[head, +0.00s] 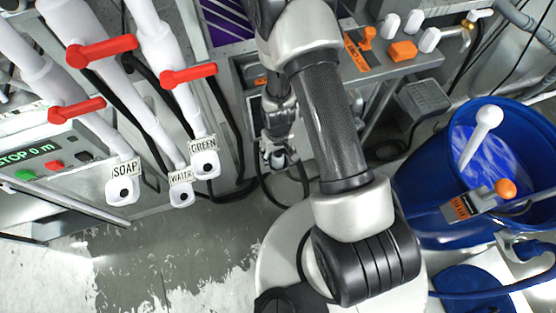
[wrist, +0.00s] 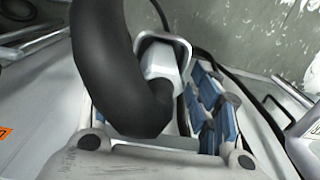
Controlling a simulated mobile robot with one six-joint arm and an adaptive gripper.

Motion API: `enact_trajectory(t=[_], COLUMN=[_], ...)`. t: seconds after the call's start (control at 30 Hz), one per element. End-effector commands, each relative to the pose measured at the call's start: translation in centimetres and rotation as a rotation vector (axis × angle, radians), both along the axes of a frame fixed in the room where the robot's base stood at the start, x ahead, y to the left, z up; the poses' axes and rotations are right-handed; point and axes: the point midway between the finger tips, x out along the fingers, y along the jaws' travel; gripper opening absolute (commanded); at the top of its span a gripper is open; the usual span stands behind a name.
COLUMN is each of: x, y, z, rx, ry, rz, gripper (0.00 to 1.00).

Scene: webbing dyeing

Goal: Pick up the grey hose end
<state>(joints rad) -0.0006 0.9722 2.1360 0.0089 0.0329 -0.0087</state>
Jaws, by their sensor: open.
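The grey hose end (wrist: 165,65) shows in the wrist view as a pale grey, angular fitting with a raised collar. A thick black hose (wrist: 105,60) curves from it across the picture. My gripper (wrist: 158,105) is open around the hose end, with the blue-padded finger on the right standing apart from it. The other finger is mostly hidden behind the black hose. In the head view my gripper (head: 277,150) points down below the orange-labelled bench, and the hose end there is too small and covered to make out clearly.
White nozzles labelled SOAP (head: 123,190), WATER (head: 181,190) and GREEN (head: 205,165) hang at left, with red-handled valves (head: 188,74) above. A grey bench with knobs (head: 402,51) stands behind. A blue barrel (head: 430,185) is at right. Wet floor (head: 215,225) lies open at lower left.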

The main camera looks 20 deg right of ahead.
Motion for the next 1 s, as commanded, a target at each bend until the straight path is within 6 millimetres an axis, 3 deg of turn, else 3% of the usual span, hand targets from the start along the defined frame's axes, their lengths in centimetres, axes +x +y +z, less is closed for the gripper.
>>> enact_trajectory(t=[0.1, 0.3, 1.0], x=[-0.06, -0.03, -0.03], y=[-0.01, -0.02, -0.02], z=[-1.41, -1.29, -1.28], rx=[0.000, 0.000, 0.000], ry=[0.001, 0.000, 0.000], rz=[-0.001, -0.001, 0.000], gripper=[0.56, 0.56, 0.10])
